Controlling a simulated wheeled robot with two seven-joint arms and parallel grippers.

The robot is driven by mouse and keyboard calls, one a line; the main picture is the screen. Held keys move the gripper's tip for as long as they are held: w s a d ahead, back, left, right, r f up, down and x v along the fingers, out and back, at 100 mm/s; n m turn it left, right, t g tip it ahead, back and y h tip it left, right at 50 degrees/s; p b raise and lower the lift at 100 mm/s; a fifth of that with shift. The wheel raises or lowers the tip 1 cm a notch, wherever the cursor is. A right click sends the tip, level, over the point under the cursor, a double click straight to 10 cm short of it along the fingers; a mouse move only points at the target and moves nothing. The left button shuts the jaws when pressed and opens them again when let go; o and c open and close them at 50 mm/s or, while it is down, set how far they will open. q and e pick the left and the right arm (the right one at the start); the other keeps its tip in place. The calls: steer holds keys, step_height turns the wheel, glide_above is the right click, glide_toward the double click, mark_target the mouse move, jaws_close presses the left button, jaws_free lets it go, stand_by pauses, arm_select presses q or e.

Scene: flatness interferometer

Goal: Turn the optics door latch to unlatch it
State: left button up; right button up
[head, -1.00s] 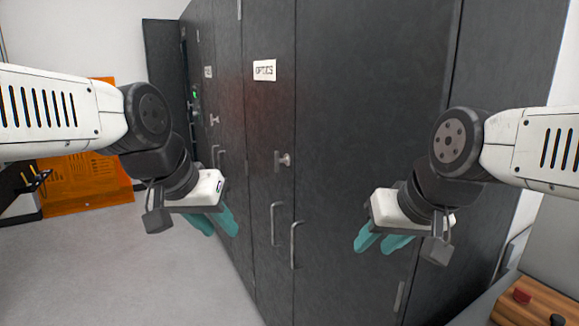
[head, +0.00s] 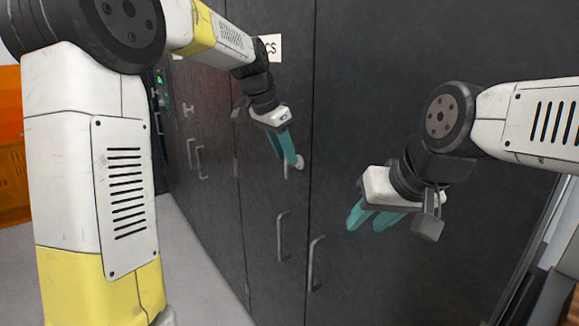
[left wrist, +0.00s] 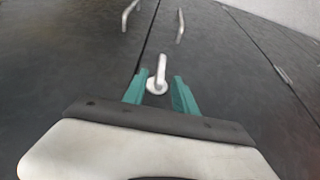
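The optics door latch (head: 299,162) is a small silver lever on a round base on the dark cabinet front. Its lever hangs down towards the door handles. In the left wrist view the latch (left wrist: 157,84) lies between my left fingers. My left gripper (head: 286,160) is open, with its teal fingertips at the latch, one on each side. I cannot tell whether either finger touches it. The optics label (head: 271,47) is partly hidden by my left arm. My right gripper (head: 366,228) is open and empty in front of the cabinet, right of the latch.
Two vertical bar handles, the left one (head: 281,236) and the right one (head: 314,264), stick out below the latch on either side of the door seam. Farther left are another latch (head: 188,109) and more handles. Grey floor (head: 205,270) is clear at lower left.

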arm_select(q)
steer(key=x, duration=0.5)
steer(key=shift+c, duration=0.2)
jaws_close()
